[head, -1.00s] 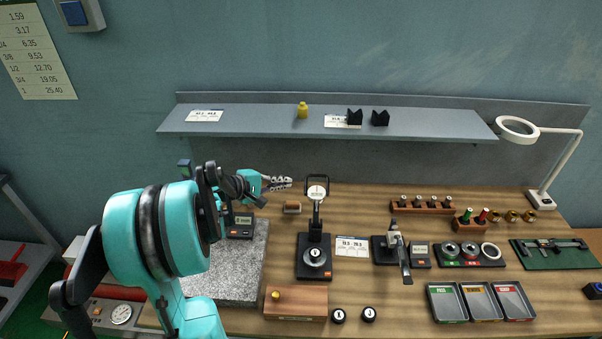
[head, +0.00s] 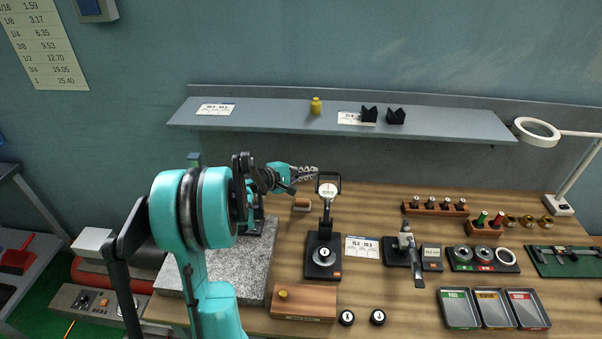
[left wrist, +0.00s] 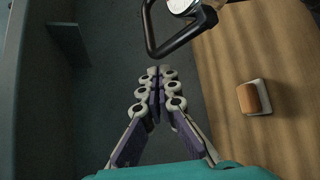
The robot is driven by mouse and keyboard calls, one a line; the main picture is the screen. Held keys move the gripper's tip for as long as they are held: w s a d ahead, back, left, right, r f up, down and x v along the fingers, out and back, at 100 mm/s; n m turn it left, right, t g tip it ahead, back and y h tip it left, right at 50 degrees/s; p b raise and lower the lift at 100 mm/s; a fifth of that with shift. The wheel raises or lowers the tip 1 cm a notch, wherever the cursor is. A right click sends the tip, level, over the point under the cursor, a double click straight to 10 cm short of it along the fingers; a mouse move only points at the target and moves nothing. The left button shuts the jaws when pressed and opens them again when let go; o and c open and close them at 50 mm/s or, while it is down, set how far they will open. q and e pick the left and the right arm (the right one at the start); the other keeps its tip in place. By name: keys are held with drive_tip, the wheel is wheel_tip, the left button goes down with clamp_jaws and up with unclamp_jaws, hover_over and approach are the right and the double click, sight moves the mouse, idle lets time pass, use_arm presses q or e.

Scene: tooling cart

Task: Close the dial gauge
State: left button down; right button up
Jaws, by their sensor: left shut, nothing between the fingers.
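The dial gauge has a white round dial (head: 328,190) on an upright arm above a black base (head: 322,265) with a round knob-like part. A black loop handle (head: 339,177) stands up around the dial. In the left wrist view the loop handle (left wrist: 151,35) and part of the white dial (left wrist: 180,4) show at the top. My left gripper (head: 316,173) is shut and empty, just left of the loop. In the left wrist view its closed fingertips (left wrist: 160,70) point at the loop, with a small gap visible. My right gripper is not in view.
A wooden-handled block (head: 301,204) lies left of the gauge, also in the left wrist view (left wrist: 254,97). A granite plate (head: 255,275) and a wooden box (head: 303,304) are nearby. A shelf (head: 250,116) runs above the back of the bench. A micrometer stand (head: 404,250) is to the right.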

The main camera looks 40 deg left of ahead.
use_arm(q)
drive_tip(key=shift+s+d+r, duration=0.25)
drive_tip(key=shift+d, duration=0.25)
drive_tip(key=shift+s, duration=0.1)
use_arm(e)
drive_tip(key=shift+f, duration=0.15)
